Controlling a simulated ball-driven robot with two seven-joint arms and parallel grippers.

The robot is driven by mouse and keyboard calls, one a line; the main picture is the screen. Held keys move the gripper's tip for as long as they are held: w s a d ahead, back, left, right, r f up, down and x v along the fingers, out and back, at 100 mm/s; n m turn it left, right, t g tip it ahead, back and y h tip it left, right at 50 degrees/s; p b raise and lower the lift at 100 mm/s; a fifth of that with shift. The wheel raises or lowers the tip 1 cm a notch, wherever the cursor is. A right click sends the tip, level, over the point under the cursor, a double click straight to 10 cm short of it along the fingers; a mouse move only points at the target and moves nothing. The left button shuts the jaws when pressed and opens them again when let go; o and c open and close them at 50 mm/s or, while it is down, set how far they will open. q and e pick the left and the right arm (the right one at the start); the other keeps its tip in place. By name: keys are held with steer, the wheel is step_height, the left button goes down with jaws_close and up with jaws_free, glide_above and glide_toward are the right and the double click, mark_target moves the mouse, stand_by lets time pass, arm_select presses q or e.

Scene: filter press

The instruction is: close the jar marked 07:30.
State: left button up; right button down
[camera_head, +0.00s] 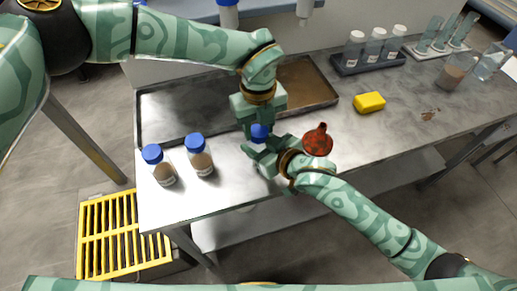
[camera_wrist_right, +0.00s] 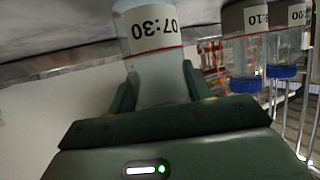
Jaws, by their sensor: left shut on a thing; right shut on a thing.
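The jar marked 07:30 (camera_wrist_right: 155,45) is clear, with a white label that reads upside down in the right wrist view. My right gripper (camera_wrist_right: 160,100) is shut on it; the gripper hides the jar's mouth end. In the head view my right gripper (camera_head: 268,152) is over the table's front part, and the jar is mostly hidden there. My left gripper (camera_head: 259,127) is above it, shut on a blue cap (camera_head: 260,131). The cap is over or on the jar; I cannot tell whether they touch.
Two blue-capped jars of brown matter (camera_head: 163,170) (camera_head: 201,160) stand at the table's left front. A metal tray (camera_head: 165,135) lies behind them. A red funnel-like thing (camera_head: 318,142) is right of my grippers, near a yellow sponge (camera_head: 369,102). A dark rack (camera_head: 372,64) holds white-capped bottles.

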arm_select(q)
steer(key=m, duration=0.5)
steer(key=shift+m, duration=0.3)
steer(key=m, duration=0.4)
steer(key=o, duration=1)
steer(key=shift+o, duration=0.4)
steer(key=shift+s+d, duration=0.1)
